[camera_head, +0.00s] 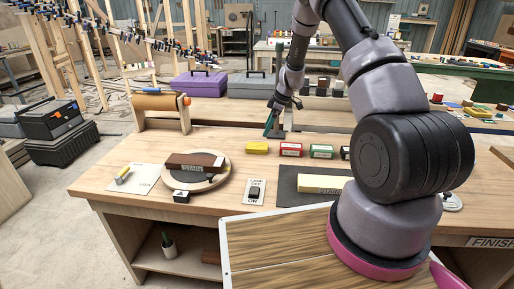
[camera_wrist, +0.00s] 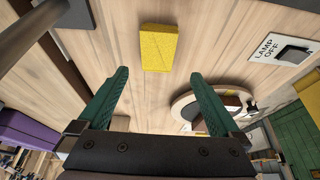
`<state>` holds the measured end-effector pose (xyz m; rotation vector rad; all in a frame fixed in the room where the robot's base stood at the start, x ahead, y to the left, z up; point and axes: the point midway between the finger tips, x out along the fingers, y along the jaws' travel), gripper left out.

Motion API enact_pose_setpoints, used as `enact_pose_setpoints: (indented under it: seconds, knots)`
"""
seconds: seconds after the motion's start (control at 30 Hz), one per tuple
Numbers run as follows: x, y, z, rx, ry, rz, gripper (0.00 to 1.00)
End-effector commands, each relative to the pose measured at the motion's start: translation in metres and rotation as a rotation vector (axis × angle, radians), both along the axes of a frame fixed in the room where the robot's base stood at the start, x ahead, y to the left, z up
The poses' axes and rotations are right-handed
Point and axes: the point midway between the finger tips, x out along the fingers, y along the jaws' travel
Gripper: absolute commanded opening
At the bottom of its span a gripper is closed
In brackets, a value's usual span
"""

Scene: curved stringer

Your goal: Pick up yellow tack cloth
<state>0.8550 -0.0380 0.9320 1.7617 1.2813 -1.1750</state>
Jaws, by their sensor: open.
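The yellow tack cloth (camera_head: 257,147) is a small yellow block-like pad lying flat on the wooden workbench, left of a row of small boxes. In the wrist view the yellow cloth (camera_wrist: 158,47) lies on the bench beyond the fingertips, roughly centred between them. My gripper (camera_head: 273,122) is above the back of the bench, slightly right of the cloth in the head view and apart from it. In the wrist view its two green fingers (camera_wrist: 160,80) are spread wide with nothing between them.
A red box (camera_head: 290,149) and a green box (camera_head: 322,151) stand right of the cloth. A round board (camera_head: 222,178) with a brown block and a lamp switch plate (camera_head: 255,192) lie in front. A dark mat (camera_head: 287,187) holds a pale labelled strip. A paper roll stand (camera_head: 160,104) is at left.

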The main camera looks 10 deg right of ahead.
Motion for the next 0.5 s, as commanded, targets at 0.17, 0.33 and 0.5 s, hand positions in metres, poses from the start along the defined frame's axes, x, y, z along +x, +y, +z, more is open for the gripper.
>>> enact_pose_setpoints:
  seconds: [0.17,0.33,0.5]
  knots:
    - [0.003,0.011,-0.028,-0.001,0.004,0.000,1.00]
    - [0.005,0.017,-0.042,-0.001,0.001,0.000,1.00]
    - [0.009,0.024,-0.059,-0.002,0.004,0.001,1.00]
